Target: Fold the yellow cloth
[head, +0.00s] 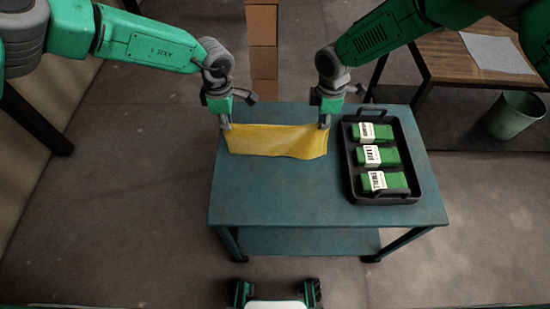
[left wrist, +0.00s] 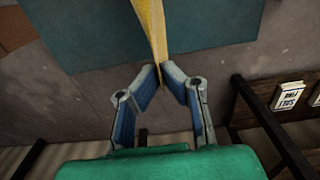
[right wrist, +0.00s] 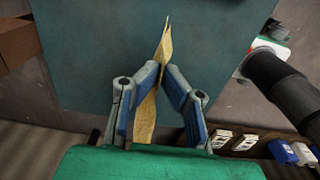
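The yellow cloth (head: 277,142) is stretched between my two grippers near the far edge of the blue-green table (head: 270,190), as a wide band. My left gripper (head: 226,126) is shut on its far left corner; the left wrist view shows the cloth (left wrist: 154,30) pinched between the fingertips (left wrist: 162,70). My right gripper (head: 324,124) is shut on its far right corner; in the right wrist view the cloth (right wrist: 146,115) passes between the fingers (right wrist: 164,70). I cannot tell how much of its lower edge touches the table.
A black tray (head: 352,180) with three green labelled packs (head: 376,156) stands on the table's right side, close to my right gripper. The table's front left is clear. Cardboard boxes (head: 262,40), a wooden desk (head: 440,55) and a bin (head: 513,115) stand beyond.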

